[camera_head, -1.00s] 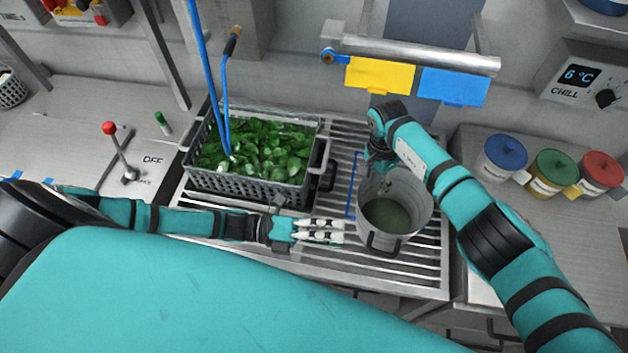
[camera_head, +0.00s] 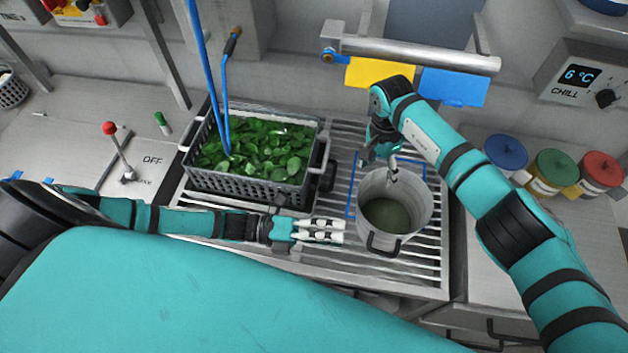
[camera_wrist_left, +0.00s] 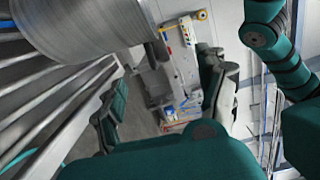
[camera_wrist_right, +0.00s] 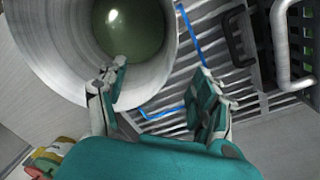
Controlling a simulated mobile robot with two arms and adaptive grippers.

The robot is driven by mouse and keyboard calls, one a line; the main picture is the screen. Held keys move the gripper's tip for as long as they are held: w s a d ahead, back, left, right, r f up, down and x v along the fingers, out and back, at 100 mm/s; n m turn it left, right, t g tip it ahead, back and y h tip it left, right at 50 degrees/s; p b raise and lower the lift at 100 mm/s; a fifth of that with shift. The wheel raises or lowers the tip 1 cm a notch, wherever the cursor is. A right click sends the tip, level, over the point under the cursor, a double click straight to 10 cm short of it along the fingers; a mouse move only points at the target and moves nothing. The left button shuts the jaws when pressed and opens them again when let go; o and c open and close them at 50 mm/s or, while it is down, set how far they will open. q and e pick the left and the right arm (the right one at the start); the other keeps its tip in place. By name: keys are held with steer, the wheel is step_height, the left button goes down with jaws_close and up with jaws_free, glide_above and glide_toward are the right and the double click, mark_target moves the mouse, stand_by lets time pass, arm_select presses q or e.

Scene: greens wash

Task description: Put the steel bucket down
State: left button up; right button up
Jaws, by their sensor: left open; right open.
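The steel bucket (camera_head: 412,200) stands upright on the slatted steel rack (camera_head: 430,262), with dark greenish liquid inside. A blue outline on the rack shows at its left and behind it. My right gripper (camera_head: 381,166) is open at the bucket's far rim. In the right wrist view the bucket (camera_wrist_right: 150,75) fills the upper left; one finger of the gripper (camera_wrist_right: 165,100) overlaps the bucket's mouth and the other is outside it. My left gripper (camera_head: 343,232) is open and empty, left of the bucket. The bucket wall (camera_wrist_left: 80,25) shows at the left wrist view's upper left.
A grey crate (camera_head: 245,190) of green leaves stands on the rack left of the bucket. Yellow (camera_head: 375,73) and blue (camera_head: 452,86) cloths hang from a rail behind. Lidded jars, one with a blue lid (camera_head: 506,151), stand at the right. A red-knobbed lever (camera_head: 110,128) is at the left.

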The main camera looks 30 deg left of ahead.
step_height(320, 180, up, 7)
steer(key=shift+w+a+f, duration=0.2)
steer(key=shift+a, duration=0.1)
steer(key=shift+f, duration=0.1)
stand_by(0.4)
